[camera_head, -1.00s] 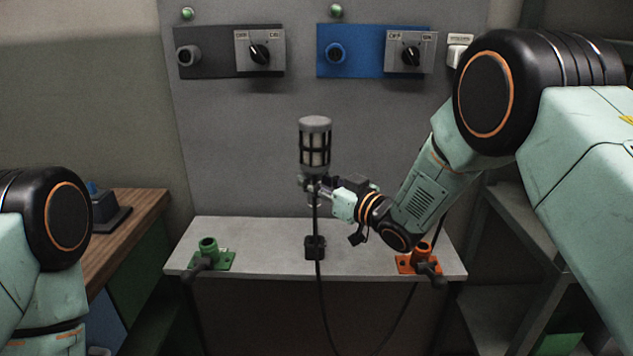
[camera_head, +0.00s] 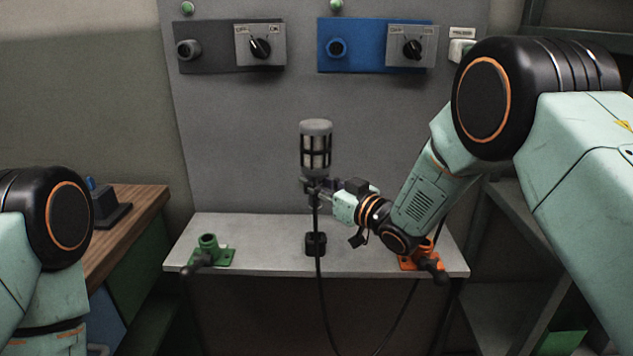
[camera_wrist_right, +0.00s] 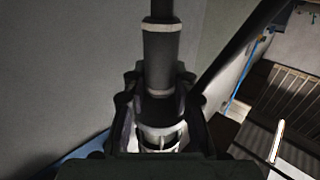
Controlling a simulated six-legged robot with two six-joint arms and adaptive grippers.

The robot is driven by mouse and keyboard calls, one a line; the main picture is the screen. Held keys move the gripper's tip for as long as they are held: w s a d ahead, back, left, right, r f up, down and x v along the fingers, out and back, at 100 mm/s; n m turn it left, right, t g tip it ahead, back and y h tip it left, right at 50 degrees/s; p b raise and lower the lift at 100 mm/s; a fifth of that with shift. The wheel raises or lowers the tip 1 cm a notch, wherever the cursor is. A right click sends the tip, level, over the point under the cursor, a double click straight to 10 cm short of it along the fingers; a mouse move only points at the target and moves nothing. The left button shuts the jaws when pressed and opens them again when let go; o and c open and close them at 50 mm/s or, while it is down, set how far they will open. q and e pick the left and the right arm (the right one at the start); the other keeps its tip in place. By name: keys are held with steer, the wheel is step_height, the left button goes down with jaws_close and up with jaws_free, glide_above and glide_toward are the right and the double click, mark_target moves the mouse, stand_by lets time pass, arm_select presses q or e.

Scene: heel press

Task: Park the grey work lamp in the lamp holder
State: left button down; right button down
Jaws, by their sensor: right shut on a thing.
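The grey work lamp (camera_head: 316,148) stands upright in the air, its caged head on top and its black cable (camera_head: 320,280) hanging in front. My right gripper (camera_head: 316,188) is shut on the lamp below the cage. The lamp also shows in the right wrist view (camera_wrist_right: 161,60), between the fingers of my right gripper (camera_wrist_right: 160,105). A small black holder (camera_head: 315,244), which looks like the lamp holder, stands on the bench below the lamp. The cable partly covers it. A gap shows between gripper and holder. My left gripper is out of view; only the left arm shows.
The pale bench (camera_head: 275,230) carries a green fitting (camera_head: 208,250) at left and an orange fitting (camera_head: 425,258) at right, partly behind my right arm. A black switch panel (camera_head: 215,47) and a blue one (camera_head: 362,45) hang on the wall. A wooden bench (camera_head: 135,215) is at left.

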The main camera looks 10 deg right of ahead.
mark_target(316, 212)
steer(key=shift+f+b, duration=1.65)
steer(key=shift+f, duration=0.95)
steer(key=shift+p, duration=0.45)
stand_by(0.4)
steer(key=shift+f+b, duration=0.9)
steer(key=shift+f, duration=0.5)
stand_by(0.3)
steer(key=c, duration=1.1)
jaws_free()
steer(key=shift+o, duration=0.5)
steer(key=shift+f, duration=0.15)
